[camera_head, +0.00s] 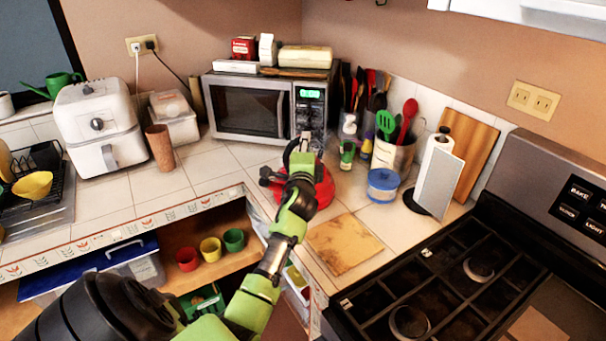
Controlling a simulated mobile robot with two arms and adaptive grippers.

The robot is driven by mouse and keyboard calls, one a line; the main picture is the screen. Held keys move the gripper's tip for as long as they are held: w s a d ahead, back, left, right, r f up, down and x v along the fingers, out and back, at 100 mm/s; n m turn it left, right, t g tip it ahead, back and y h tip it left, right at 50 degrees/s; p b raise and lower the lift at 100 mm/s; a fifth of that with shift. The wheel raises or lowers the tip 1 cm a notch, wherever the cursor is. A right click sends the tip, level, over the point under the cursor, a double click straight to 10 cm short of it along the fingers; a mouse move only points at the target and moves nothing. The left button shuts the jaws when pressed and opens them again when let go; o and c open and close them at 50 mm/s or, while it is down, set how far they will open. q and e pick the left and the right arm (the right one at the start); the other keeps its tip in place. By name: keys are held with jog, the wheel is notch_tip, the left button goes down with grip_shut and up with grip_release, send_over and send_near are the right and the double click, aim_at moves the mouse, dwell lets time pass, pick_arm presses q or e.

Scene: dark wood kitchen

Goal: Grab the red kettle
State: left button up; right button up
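The red kettle (325,187) stands on the tiled counter in the corner, in front of the microwave. My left arm reaches up from the bottom left and covers much of the kettle's middle. A dark curved part, seemingly its handle, shows beside the end of the arm. My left gripper (304,146) is over the top of the kettle. The fingers are small and overlap the dark handle, so I cannot tell whether they are open, shut or touching it. My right gripper is not in view.
The microwave (262,108) is close behind the kettle. A utensil holder (393,153) and a blue-lidded container (383,186) stand to its right. A wooden board (343,245) lies in front on the counter, with the stove (455,272) to the right.

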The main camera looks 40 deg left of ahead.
pick_arm(q)
jog(key=x, duration=0.3)
jog(key=shift+w+a+f, duration=0.1)
jog(key=shift+w+a, duration=0.2)
jog(key=shift+w, duration=0.1)
jog(key=shift+s, duration=0.1)
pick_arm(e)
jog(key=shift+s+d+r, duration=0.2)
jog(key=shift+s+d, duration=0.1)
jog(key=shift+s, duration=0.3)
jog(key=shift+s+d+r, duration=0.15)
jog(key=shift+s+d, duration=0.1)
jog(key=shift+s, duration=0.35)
